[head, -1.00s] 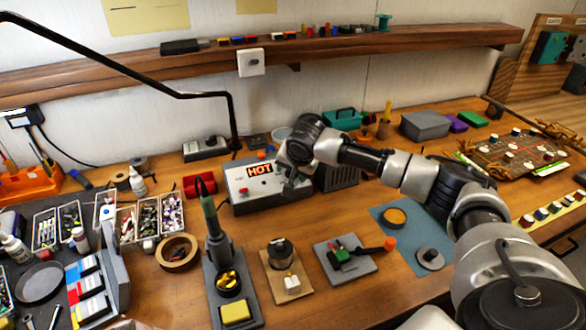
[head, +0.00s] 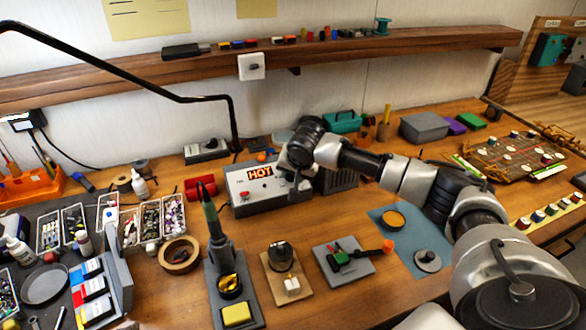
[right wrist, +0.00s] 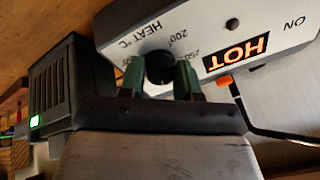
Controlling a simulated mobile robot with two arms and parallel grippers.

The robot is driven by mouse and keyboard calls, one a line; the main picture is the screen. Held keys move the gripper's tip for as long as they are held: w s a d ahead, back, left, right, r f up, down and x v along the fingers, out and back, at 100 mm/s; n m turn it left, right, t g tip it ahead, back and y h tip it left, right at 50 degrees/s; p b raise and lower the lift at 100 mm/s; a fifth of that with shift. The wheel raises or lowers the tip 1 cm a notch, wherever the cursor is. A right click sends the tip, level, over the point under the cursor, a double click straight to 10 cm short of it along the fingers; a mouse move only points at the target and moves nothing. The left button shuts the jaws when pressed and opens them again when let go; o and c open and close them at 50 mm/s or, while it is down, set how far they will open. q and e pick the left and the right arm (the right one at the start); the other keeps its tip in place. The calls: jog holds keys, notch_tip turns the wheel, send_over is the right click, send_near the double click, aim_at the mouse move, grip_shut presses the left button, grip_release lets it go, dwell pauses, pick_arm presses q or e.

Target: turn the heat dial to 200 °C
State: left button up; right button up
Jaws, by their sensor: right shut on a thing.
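The grey soldering station (head: 243,196) stands at the back of the bench with a lit HOT sign (head: 260,171). In the right wrist view its panel (right wrist: 205,32) appears upside down, with HEAT °C, 200 and 250 printed around the dark heat dial (right wrist: 159,67). My right gripper (right wrist: 159,78) has its green fingers on either side of the dial, shut on it. In the head view the right gripper (head: 296,186) reaches the station's right front, and the arm hides the dial. I cannot read the dial's pointer. My left gripper is not in view.
A wooden shelf (head: 330,47) runs above.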

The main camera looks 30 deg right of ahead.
jog(key=n+p, duration=0.1)
jog(key=p, duration=0.1)
jog(key=n+p, duration=0.1)
jog(key=n, duration=0.1)
jog(key=n+p, duration=0.2)
jog(key=shift+r+y+p, duration=0.25)
jog(key=shift+y+p, duration=0.05)
jog(key=shift+y, duration=0.1)
jog(key=n+p, duration=0.2)
jog(key=n, duration=0.1)
jog(key=shift+d, duration=0.1)
jog(key=n+p, duration=0.1)
jog(key=n, duration=0.2)
jog(key=shift+f+n+g+y, duration=0.15)
jog(key=shift+n+g+y, duration=0.15)
jog(key=shift+n, duration=0.1)
jog(key=n+p, duration=0.1)
jog(key=n, duration=0.2)
jog(key=shift+w+n, duration=0.1)
jog(key=shift+n, duration=0.2)
jog(key=n, duration=0.4)
jog(key=shift+n+g, duration=0.3)
jog(key=shift+g, duration=0.1)
jog(key=n, duration=0.4)
jog(key=shift+w+n+g, duration=0.1)
jog(key=shift+n+g, duration=0.2)
jog(key=shift+n, duration=2.1)
jog(key=shift+b, duration=0.3)
